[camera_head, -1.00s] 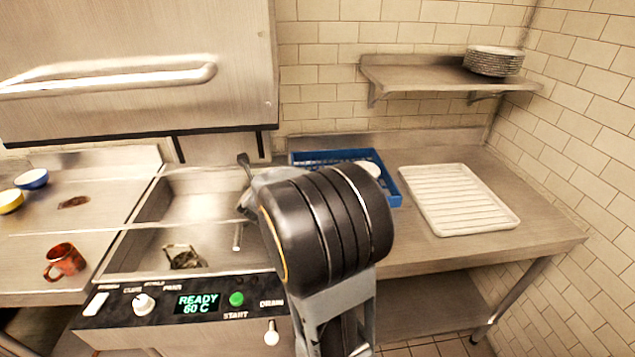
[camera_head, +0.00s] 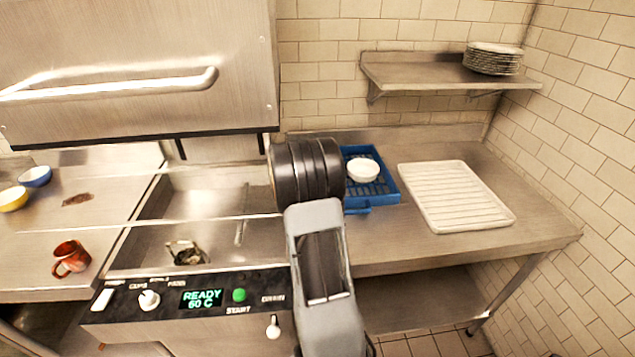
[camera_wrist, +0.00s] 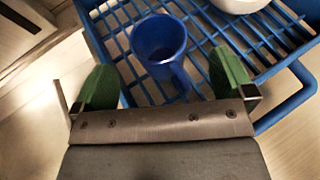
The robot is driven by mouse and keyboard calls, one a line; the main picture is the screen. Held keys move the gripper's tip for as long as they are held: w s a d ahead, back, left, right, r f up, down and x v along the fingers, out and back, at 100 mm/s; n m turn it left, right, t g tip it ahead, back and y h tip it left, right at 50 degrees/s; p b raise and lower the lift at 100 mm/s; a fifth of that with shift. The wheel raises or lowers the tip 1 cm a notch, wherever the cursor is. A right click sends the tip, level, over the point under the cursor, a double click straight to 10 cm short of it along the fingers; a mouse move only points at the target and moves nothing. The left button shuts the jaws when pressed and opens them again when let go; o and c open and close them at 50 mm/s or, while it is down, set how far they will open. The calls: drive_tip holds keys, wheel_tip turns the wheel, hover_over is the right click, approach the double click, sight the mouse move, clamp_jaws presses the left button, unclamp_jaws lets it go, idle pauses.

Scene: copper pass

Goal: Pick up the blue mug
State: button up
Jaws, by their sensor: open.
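The blue mug (camera_wrist: 159,40) stands upright in the blue rack (camera_wrist: 285,60) in the wrist view, its handle pointing toward my gripper. My gripper (camera_wrist: 165,75) is open, with one green finger on each side of the picture and the mug between and just beyond them. The fingers do not appear to touch it. In the head view the blue rack (camera_head: 385,197) shows at the right of my arm, which hides the mug and the gripper's fingers.
A white bowl (camera_head: 362,170) sits in the rack, to the right of the mug. A white ribbed tray (camera_head: 455,196) lies to the right on the steel counter. A shelf (camera_head: 430,76) with plates hangs above.

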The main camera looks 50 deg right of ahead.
drive_tip(key=shift+w+d+p, duration=0.25)
drive_tip(key=shift+d+p, duration=0.2)
drive_tip(key=shift+d, duration=0.05)
drive_tip(key=shift+p+x, duration=0.8)
drive_tip(key=shift+x, duration=1.35)
drive_tip(key=shift+a, duration=0.1)
drive_tip(key=c, duration=1.1)
drive_tip(key=shift+r, duration=0.1)
